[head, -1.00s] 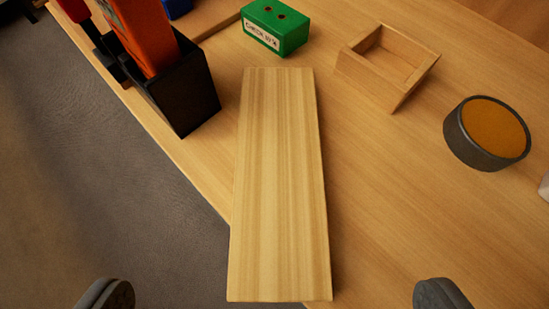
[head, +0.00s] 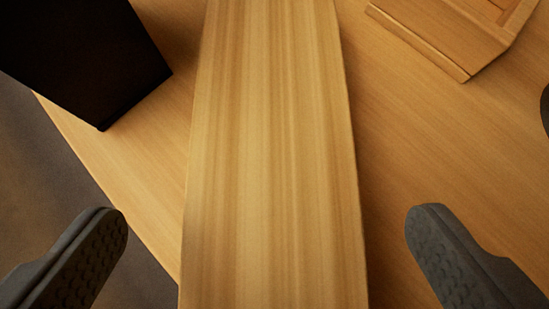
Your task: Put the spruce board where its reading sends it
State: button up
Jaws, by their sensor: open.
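The spruce board (head: 275,150) is a pale, straight-grained plank. It lies on the bench and runs from the top to the bottom of the head view, with both ends out of frame. My gripper (head: 267,215) is open, with one dark grey finger on each side of the board. There is a gap between each finger and the board's long edges, and neither finger touches it. No reading or meter display shows in this view.
A black block-shaped holder (head: 80,60) stands close at the upper left of the board. A wooden tray (head: 430,35) is at the upper right. The bench edge runs diagonally at lower left, with grey floor beyond.

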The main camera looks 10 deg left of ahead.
aim_at(272, 190)
jog(key=x, duration=0.4)
jog(key=shift+d+f, duration=0.1)
jog(key=c, duration=1.3)
notch_tip(272, 190, up, 10)
jog(key=shift+r, duration=0.1)
